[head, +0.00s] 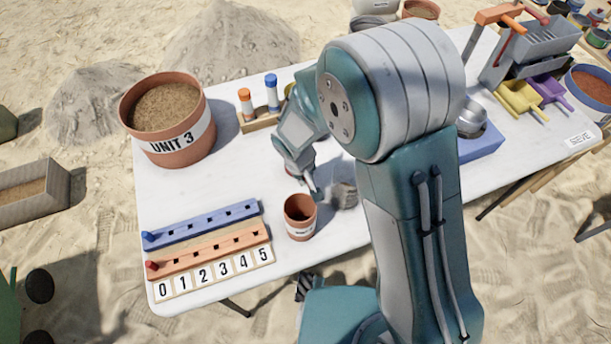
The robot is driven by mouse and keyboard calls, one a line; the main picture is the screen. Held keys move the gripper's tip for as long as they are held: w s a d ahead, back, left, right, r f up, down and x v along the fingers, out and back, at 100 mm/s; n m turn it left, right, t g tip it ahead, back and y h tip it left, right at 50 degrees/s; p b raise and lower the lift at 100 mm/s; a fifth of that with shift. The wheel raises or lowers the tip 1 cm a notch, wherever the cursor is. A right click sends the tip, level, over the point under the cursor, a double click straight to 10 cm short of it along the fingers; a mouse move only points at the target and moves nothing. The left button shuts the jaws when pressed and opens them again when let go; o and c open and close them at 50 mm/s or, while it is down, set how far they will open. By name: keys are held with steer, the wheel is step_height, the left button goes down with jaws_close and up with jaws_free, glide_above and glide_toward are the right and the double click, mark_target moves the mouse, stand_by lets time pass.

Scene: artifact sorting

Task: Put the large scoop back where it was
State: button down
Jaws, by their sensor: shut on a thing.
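My gripper (314,190) points down over the white table, just above and behind a small terracotta pot. It is shut on a grey metal piece, which I take to be the large scoop (344,196). The scoop's grey end shows to the right of the fingertips, low over the table; its handle is mostly hidden by the gripper. I cannot tell whether it touches the table. A blue block (482,147) with a round metal piece (471,118) on it shows at the right, partly behind my arm.
The small pot (300,224) stands close in front of the gripper. A large UNIT 3 pot (178,148) of sand, a numbered peg board (205,245) and a wooden marker rack (258,123) stand left. Yellow (519,98) and purple (547,91) scoops lie by the sieve (540,45).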

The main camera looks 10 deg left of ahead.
steer(key=shift+a, duration=0.35)
steer(key=c, duration=0.7)
jaws_free()
steer(key=shift+a, duration=0.1)
steer(key=shift+o, duration=0.2)
steer(key=shift+d+r, duration=0.1)
steer(key=shift+d, duration=0.2)
step_height(320, 180, up, 12)
steer(key=s+a, duration=0.1)
steer(key=shift+s+a, duration=0.25)
steer(key=shift+a, duration=0.05)
steer(key=s+d+r+m+t+y, duration=0.1)
steer(key=s+d+r+m, duration=0.15)
steer(key=d+r, duration=1)
steer(key=s+d+r+m+t, duration=0.3)
steer(key=s+d, duration=0.6)
steer(key=d, duration=0.3)
steer(key=shift+s+d+r+m, duration=0.25)
steer(key=shift+s+r+m, duration=0.1)
steer(key=shift+r+m, duration=0.6)
